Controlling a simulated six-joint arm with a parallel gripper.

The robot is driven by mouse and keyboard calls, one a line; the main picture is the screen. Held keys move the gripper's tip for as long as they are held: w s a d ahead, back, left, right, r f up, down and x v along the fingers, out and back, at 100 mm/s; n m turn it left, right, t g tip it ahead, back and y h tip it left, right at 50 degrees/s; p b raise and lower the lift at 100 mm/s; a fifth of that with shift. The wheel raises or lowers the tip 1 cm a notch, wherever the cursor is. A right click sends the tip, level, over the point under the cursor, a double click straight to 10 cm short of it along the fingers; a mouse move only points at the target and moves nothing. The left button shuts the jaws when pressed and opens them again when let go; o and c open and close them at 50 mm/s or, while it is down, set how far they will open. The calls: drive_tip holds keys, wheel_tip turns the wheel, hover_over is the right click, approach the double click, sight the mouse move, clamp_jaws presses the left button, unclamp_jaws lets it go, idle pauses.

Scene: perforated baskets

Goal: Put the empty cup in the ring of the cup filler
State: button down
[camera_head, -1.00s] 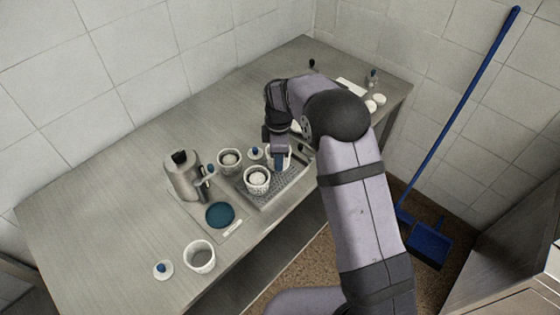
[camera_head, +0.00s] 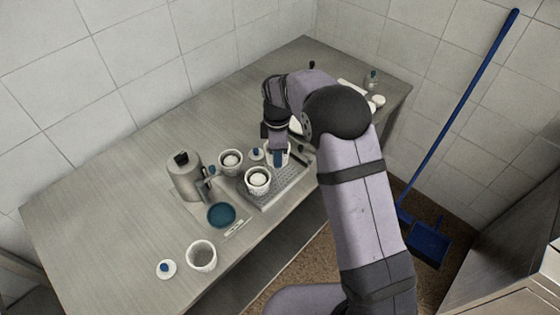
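My gripper (camera_head: 277,160) points down at a white cup (camera_head: 286,156) at the back of the perforated tray. A blue finger overlaps the cup's near wall. The arm hides part of it, so I cannot tell whether the fingers are closed on it or what is inside. The grey metal filler (camera_head: 184,181) with a dark top and side spout stands left of the tray. A blue round disc (camera_head: 221,215) lies in front of it; I cannot make out a separate ring. Another white cup (camera_head: 202,257), apparently empty, stands at the front left.
Two white cups with pale contents (camera_head: 230,169) (camera_head: 257,187) stand at the perforated tray (camera_head: 290,184). Blue-knobbed lids (camera_head: 166,269) (camera_head: 256,154) lie nearby. Small items (camera_head: 377,101) sit at the right end. The left bench is clear.

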drive_tip(key=shift+n, duration=0.8)
drive_tip(key=a+r, duration=0.1)
drive_tip(key=a, duration=0.1)
drive_tip(key=s+a+r, duration=0.1)
drive_tip(key=a, duration=0.2)
drive_tip(key=s+a+r, duration=0.1)
drive_tip(key=a, duration=0.1)
drive_tip(key=shift+a, duration=0.3)
drive_tip(key=s+a+f+n+y, duration=0.1)
drive_tip(key=s+a+n, duration=0.6)
drive_tip(key=s+n, duration=0.3)
drive_tip(key=shift+s+f+t, duration=0.3)
drive_tip(key=shift+s, duration=0.3)
drive_tip(key=shift+f+b, duration=3.05)
drive_tip(key=shift+f, duration=1.35)
